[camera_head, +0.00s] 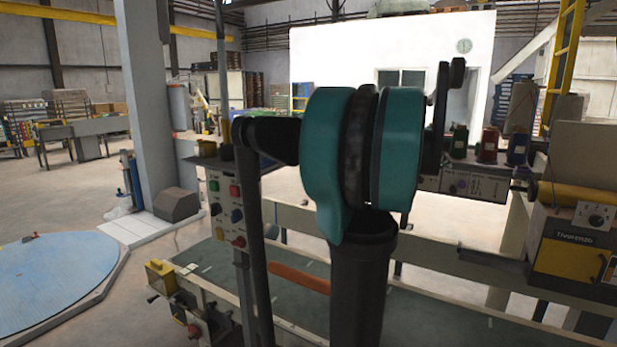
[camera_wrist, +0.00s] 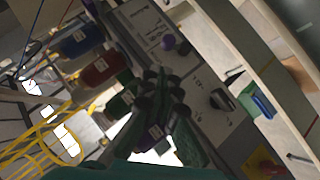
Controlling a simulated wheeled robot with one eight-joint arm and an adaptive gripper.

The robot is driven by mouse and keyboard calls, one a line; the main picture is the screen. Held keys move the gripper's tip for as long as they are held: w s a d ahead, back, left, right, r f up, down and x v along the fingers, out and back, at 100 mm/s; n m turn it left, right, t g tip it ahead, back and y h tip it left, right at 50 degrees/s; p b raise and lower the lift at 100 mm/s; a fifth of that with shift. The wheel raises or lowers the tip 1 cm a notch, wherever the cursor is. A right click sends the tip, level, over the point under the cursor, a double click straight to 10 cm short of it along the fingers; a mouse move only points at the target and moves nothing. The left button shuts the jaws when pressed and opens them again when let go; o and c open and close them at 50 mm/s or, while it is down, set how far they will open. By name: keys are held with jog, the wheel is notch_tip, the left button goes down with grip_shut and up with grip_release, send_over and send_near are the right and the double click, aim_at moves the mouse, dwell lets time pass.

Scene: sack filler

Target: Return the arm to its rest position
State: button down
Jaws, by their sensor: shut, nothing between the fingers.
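My arm rises in the middle of the head view, with its teal and black joints folded close to the camera. My gripper cannot be made out for certain in the head view. In the wrist view my gripper (camera_wrist: 162,76) is shut, with its dark fingers together and nothing between them. How far the fingers are from the panel is hard to tell. My arm hides part of the machine behind it in the head view.
A button box (camera_head: 228,211) stands just left of my arm. A dark green conveyor belt (camera_head: 222,262) runs behind it. A grey-and-yellow machine (camera_head: 572,258) is at the right. Several thread spools (camera_head: 488,146) stand at the back right. A blue round platform (camera_head: 55,280) lies at the left.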

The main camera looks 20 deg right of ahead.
jog(key=shift+a+f, duration=0.1)
jog(key=w+a+f+n+t+y, duration=0.1)
jog(key=w+a+f+t+y, duration=0.15)
jog(key=a+f, duration=0.85)
jog(key=w+a+f+n+t+y, duration=0.1)
jog(key=a+f+y, duration=0.2)
jog(key=a+f, duration=0.9)
jog(key=s+a+f+n+y, duration=0.1)
jog(key=s+a+f, duration=0.3)
jog(key=a, duration=0.5)
jog(key=s+a+f+n+y, duration=0.2)
jog(key=s+a+f, duration=0.3)
jog(key=a, duration=0.4)
jog(key=s+a+f+n+y, duration=0.1)
jog(key=s+a+f+y, duration=0.2)
jog(key=a+f, duration=0.4)
jog(key=s+a, duration=0.1)
jog(key=a, duration=0.2)
jog(key=shift+s+g, duration=0.2)
jog(key=shift+g, duration=0.15)
jog(key=shift+f+y, duration=0.1)
jog(key=shift+y, duration=0.15)
